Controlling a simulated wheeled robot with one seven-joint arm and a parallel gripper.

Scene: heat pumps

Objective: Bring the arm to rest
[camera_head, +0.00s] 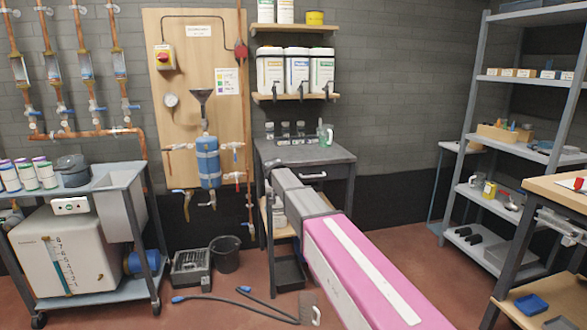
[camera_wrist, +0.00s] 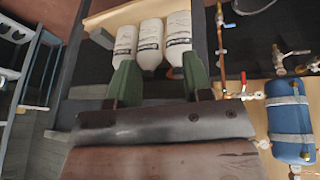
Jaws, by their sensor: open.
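My gripper (camera_wrist: 158,75) shows in the wrist view with two dark green fingers spread apart. It is open, and nothing is visibly held between the fingers. Several white bottles (camera_wrist: 150,44) stand on a light wooden board beyond the fingertips. My arm, with a pink and white link and a grey section, reaches from the lower right of the head view to the front of the grey workbench (camera_head: 305,152). The fingers cannot be made out in the head view.
A blue vessel (camera_head: 208,162) with copper pipes and valves hangs left of the bench; it also shows in the wrist view (camera_wrist: 290,118). A cart (camera_head: 128,180) stands left, a grey shelf rack (camera_head: 530,78) right. A bucket (camera_head: 225,254), a crate (camera_head: 191,270) and hoses lie on the floor.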

